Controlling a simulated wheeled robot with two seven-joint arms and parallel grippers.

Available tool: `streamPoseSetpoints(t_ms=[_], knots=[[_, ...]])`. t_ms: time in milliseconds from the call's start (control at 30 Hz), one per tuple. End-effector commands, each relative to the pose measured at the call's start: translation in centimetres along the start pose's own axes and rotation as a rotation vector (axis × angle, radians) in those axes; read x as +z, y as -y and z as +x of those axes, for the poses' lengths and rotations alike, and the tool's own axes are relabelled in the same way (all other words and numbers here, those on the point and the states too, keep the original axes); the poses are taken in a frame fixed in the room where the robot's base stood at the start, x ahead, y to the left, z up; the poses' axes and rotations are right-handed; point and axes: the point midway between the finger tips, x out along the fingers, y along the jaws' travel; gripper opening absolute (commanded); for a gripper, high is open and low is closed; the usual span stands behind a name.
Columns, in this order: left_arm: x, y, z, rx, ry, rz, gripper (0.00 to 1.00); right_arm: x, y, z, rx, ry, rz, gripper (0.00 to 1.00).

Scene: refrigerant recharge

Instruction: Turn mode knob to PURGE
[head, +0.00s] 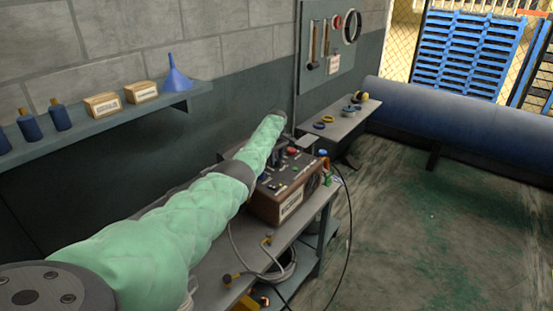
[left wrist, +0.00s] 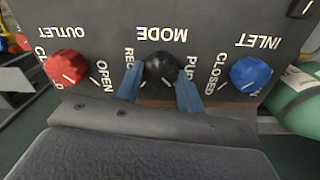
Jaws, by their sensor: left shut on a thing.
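The recharge machine (head: 285,203) is a brown box with a dark control panel on the workbench. In the left wrist view its panel appears upside down. The black mode knob (left wrist: 160,70) is in the middle under the MODE lettering, with partly covered labels beginning REC and PUR on either side. My left gripper (left wrist: 160,80) has its blue fingers on both sides of this knob, shut on it. I cannot tell clearly where the knob's pointer aims. In the head view my green-sleeved left arm reaches over the machine and hides part of the panel. My right gripper is not in view.
The red outlet knob (left wrist: 66,68) and blue inlet knob (left wrist: 250,73) flank the mode knob closely. Hoses (head: 270,272) hang around the bench. A wall shelf (head: 120,120) holds bottles, boxes and a blue funnel (head: 173,75). The floor at right is open.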

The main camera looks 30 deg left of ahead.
Motion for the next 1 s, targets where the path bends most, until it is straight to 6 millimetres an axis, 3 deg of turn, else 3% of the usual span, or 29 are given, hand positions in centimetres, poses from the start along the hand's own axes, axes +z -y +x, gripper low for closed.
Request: streamPoseSetpoints(t_ms=[367,400,500,833,1000], knots=[[-0.1,-0.1,-0.3,0.004,-0.003,-0.004,0.15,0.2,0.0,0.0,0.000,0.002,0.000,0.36],[-0.1,-0.1,-0.3,0.004,-0.003,-0.004,0.43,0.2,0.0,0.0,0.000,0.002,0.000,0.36],[-0.1,-0.1,-0.2,0.003,-0.002,-0.004,0.59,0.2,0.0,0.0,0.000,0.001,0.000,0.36],[0.0,-0.1,-0.3,0.001,-0.001,-0.003,0.59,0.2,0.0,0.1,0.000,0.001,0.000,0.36],[-0.1,-0.1,-1.7,0.003,-0.002,-0.003,0.59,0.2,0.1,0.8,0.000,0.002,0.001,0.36]])
